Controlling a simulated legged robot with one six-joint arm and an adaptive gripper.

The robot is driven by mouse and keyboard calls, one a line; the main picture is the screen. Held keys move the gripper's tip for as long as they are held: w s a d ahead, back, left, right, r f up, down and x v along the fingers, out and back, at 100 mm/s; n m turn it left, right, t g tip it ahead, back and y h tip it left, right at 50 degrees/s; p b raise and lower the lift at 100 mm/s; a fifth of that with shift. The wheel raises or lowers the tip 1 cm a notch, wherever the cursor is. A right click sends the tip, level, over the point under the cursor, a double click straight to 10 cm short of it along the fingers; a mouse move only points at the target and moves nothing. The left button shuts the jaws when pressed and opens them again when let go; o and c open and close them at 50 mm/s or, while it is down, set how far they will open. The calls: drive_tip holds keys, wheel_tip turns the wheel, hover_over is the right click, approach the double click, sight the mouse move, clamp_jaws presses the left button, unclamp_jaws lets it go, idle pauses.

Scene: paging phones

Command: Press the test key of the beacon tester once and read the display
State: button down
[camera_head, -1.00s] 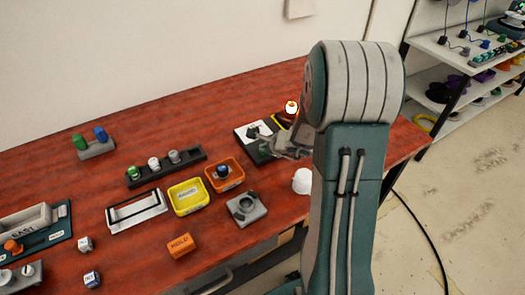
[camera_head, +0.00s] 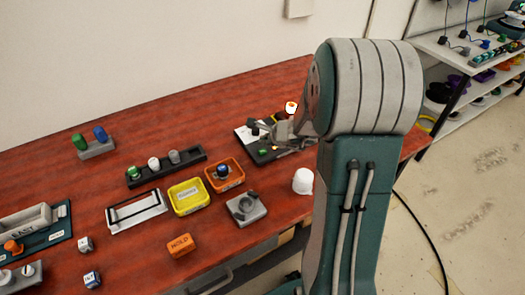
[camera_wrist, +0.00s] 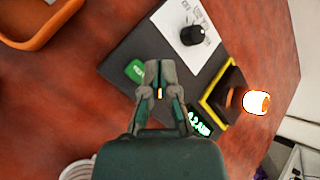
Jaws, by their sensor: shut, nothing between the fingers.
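The beacon tester (camera_head: 246,133) is a dark base with a white printed panel on the far side of the red table; in the wrist view its dark top (camera_wrist: 128,58) fills the middle. A black knob (camera_wrist: 192,35) stands on its white panel. A green key (camera_wrist: 136,71) shows just left of my fingertips. The display (camera_wrist: 199,121) glows with green characters, partly covered by my gripper and too small and slanted to read surely. My gripper (camera_wrist: 160,68) is shut and empty over the tester, apparently above its surface; it also shows in the head view (camera_head: 252,124).
A yellow-edged dark holder (camera_wrist: 222,97) and a glowing white-orange beacon (camera_wrist: 256,102) stand beside the display. An orange bin (camera_head: 224,186), a yellow bin (camera_head: 188,208), a grey knob box (camera_head: 246,214) and a white cup (camera_head: 302,181) stand nearby.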

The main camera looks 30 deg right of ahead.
sight(264, 152)
drive_tip(key=shift+r, duration=1.6)
drive_tip(key=s+a+r+n+g+y, duration=0.2)
drive_tip(key=s+a+r+n, duration=0.9)
drive_tip(key=a+n, duration=0.35)
drive_tip(key=s+r+n+g+h, duration=0.1)
drive_tip(key=s+n+h, duration=0.3)
drive_tip(key=s+n, duration=0.5)
drive_tip(key=s+r, duration=0.1)
drive_tip(key=s, duration=0.4)
drive_tip(key=shift+a+r+n, duration=0.15)
drive_tip(key=shift+r+n, duration=0.2)
drive_tip(key=shift+r, duration=0.05)
